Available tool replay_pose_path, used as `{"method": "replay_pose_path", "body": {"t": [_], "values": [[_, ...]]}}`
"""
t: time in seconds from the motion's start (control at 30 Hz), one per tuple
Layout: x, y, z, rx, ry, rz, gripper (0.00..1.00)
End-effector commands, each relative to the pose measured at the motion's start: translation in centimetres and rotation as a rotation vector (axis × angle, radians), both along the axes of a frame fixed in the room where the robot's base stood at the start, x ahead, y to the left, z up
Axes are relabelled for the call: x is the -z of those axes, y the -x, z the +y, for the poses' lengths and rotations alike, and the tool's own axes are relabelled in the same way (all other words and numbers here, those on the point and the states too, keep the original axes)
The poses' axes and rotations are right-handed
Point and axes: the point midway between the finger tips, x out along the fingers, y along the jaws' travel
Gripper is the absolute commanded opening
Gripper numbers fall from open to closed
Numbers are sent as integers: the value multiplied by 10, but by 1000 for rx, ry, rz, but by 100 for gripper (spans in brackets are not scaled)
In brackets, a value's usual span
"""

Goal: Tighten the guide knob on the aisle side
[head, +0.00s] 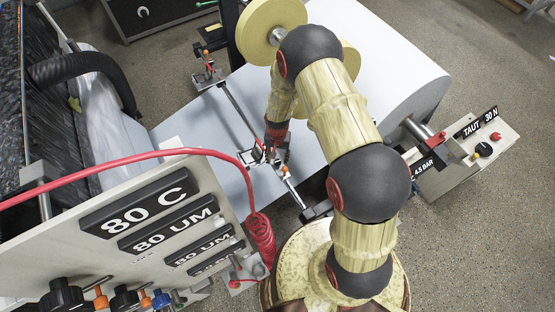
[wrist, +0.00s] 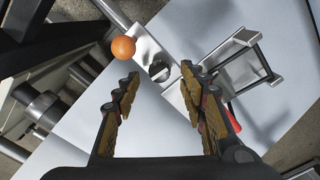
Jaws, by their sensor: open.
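The near edge guide is a metal bracket (wrist: 170,62) on a bar across the white paper web (head: 215,135). It carries an orange ball knob (wrist: 123,47), which also shows in the head view (head: 284,168). A dark round fitting (wrist: 158,71) sits on the plate beside it. My gripper (wrist: 155,85) is open and empty, with its fingertips around the bracket plate in the picture; the orange ball is beyond the left fingertip. I cannot tell any contact. In the head view my gripper (head: 277,152) is over the near guide, partly hidden by my arm.
A similar guide with an orange knob (head: 206,54) stands at the far end of the bar (head: 237,110). A red hose (head: 130,160) loops left of my gripper, near the labelled panel (head: 150,245). A control box (head: 465,155) stands at the right.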

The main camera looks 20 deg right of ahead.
Motion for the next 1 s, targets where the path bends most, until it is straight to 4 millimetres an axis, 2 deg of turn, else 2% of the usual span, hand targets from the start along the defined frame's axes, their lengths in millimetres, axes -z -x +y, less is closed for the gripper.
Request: {"method": "replay_pose_path", "body": {"t": [0.1,0.3,0.5,0.67,1.0], "values": [[-26,-1,0,0,0,-4,42],[-66,0,0,0,0,-2,42],[-90,0,0,0,0,0,42],[-97,1,0,0,0,1,42],[-97,1,0,0,0,1,42]]}}
